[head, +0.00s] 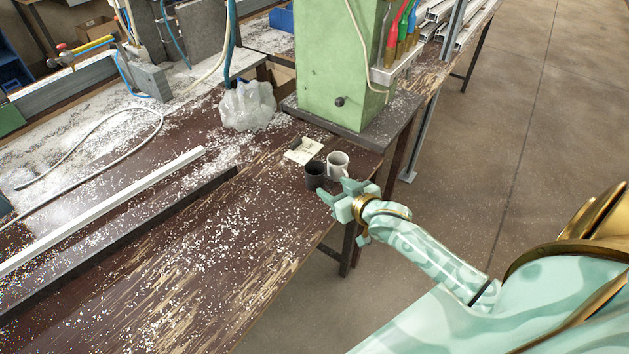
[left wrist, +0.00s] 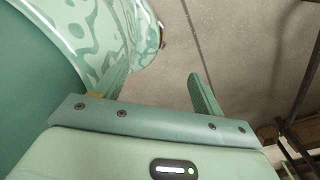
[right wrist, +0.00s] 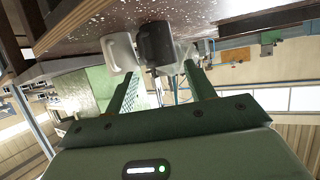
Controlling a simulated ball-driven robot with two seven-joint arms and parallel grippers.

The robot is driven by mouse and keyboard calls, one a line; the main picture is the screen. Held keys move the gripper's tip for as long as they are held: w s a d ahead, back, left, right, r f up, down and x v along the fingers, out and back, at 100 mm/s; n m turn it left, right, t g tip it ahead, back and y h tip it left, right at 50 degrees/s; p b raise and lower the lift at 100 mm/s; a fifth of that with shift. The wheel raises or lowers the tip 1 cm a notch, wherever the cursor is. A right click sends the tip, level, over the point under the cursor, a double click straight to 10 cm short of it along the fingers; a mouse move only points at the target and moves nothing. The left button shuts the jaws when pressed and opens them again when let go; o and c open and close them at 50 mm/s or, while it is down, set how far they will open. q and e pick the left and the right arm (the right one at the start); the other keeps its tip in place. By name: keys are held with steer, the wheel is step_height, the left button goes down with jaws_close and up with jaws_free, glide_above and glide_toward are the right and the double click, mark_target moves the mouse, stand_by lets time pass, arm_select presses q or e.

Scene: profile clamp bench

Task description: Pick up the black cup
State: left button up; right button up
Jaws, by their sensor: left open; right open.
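The black cup (head: 314,176) stands upright on the brown bench near its right edge, just left of a white mug. My right gripper (head: 334,190) is open and empty at the near side of the black cup, over the bench edge. In the right wrist view, which shows the bench upside down, the black cup (right wrist: 155,43) lies ahead of the open fingers (right wrist: 161,68), roughly between their tips. Whether a finger touches it I cannot tell. My left gripper (left wrist: 158,72) is open and empty over the concrete floor, outside the head view.
The white mug (head: 338,166) stands close beside the black cup; it also shows in the right wrist view (right wrist: 118,52). A paper note (head: 303,151), a clear plastic bag (head: 247,106) and a green machine column (head: 336,62) are behind. A long light profile (head: 105,208) lies left.

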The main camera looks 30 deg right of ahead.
mark_target(321, 178)
steer(key=x, duration=0.3)
steer(key=shift+w+f+b, duration=0.15)
steer(key=shift+w+b, duration=0.05)
steer(key=shift+b, duration=0.2)
steer(key=b+x, duration=0.2)
steer(key=x, duration=0.3)
steer(key=shift+w+d+f, duration=0.1)
steer(key=shift+f, duration=0.1)
arm_select(q)
steer(key=f, duration=0.1)
steer(key=a+f, duration=0.1)
steer(key=f, duration=0.1)
steer(key=shift+w+f, duration=0.1)
arm_select(e)
steer(key=shift+r, duration=0.15)
steer(key=c, duration=0.7)
steer(key=shift+r, duration=0.1)
